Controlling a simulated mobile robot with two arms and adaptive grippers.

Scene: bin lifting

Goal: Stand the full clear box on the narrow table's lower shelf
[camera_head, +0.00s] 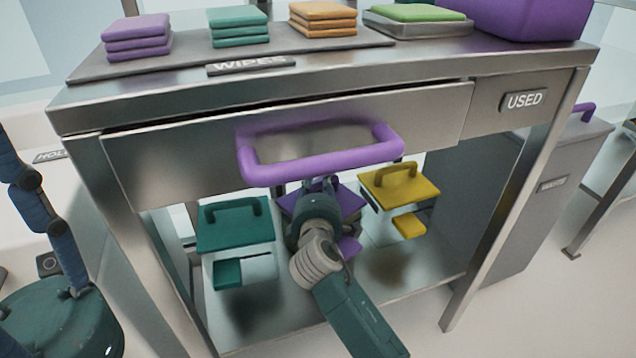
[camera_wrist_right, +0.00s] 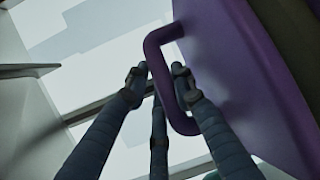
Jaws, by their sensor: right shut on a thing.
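The box with the purple lid (camera_head: 350,201) is in the middle of the table's underside in the head view, between a teal-lidded and a yellow-lidded box. Its clear body is mostly hidden by my arm. My right gripper (camera_head: 318,187) reaches in under the drawer and is shut on the lid's purple handle. The right wrist view shows the fingers (camera_wrist_right: 157,74) around the handle (camera_wrist_right: 161,42) beside the purple lid (camera_wrist_right: 228,70). The lower shelf (camera_head: 300,318) is partly visible; whether the box touches it is hidden. Part of my left gripper (camera_head: 50,225) shows at the left edge, its fingertips unclear.
A teal-lidded box (camera_head: 235,232) and a yellow-lidded box (camera_head: 400,186) flank the purple one. A drawer (camera_head: 150,175) with a purple handle (camera_head: 262,172) overhangs my right arm. Folded wipes (camera_head: 137,38) and a tray (camera_head: 418,27) lie on top. Table legs stand at both sides.

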